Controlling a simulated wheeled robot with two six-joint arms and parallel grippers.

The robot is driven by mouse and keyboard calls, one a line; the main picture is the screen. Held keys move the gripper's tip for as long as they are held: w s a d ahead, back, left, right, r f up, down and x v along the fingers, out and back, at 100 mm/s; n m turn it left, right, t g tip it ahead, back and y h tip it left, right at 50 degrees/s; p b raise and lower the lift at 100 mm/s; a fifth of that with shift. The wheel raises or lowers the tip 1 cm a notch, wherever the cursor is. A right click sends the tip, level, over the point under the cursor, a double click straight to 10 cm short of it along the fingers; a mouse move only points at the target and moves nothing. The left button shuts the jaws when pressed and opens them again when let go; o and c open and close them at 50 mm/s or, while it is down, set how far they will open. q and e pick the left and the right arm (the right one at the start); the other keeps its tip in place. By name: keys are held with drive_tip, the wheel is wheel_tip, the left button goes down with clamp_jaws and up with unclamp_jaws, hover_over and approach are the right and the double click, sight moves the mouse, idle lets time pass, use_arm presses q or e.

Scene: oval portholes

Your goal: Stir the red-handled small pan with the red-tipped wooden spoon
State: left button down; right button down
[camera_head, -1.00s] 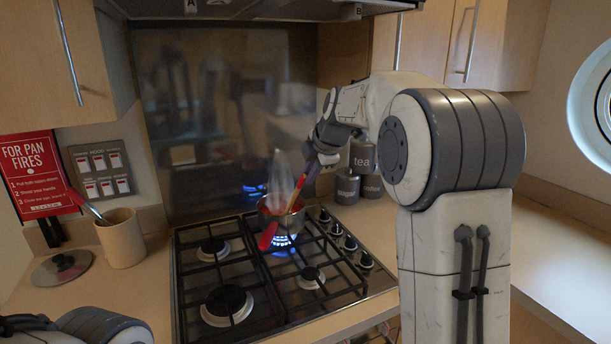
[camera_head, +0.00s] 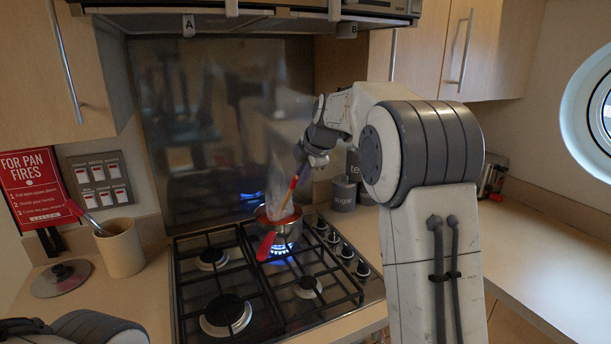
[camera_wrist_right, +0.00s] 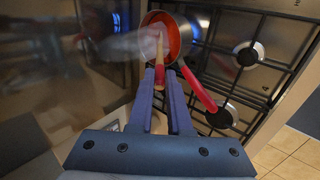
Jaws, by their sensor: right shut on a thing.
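The small pan (camera_head: 287,230) sits on the back right burner over a blue flame, steaming. Its red handle (camera_head: 266,246) points toward the front. In the right wrist view the pan (camera_wrist_right: 186,18) holds red contents (camera_wrist_right: 170,27). My right gripper (camera_head: 304,160) is above the pan, shut on the wooden spoon (camera_head: 291,191). The spoon slants down into the pan, its lower end in the red contents. The wrist view shows the spoon's red end (camera_wrist_right: 159,76) between my right fingers (camera_wrist_right: 163,88). My left arm shows at the lower left; its gripper is out of view.
The front burners (camera_head: 226,312) are empty. A beige crock (camera_head: 121,248) with a red-tipped utensil and a dark lid (camera_head: 62,278) are on the left counter. A sugar canister (camera_head: 344,194) stands behind the knobs. The hood (camera_head: 250,8) hangs above. The right counter is mostly clear.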

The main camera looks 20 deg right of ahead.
wheel_tip(320, 180, up, 9)
drive_tip(key=p, duration=0.6)
drive_tip(key=shift+f, duration=0.15)
idle(0.6)
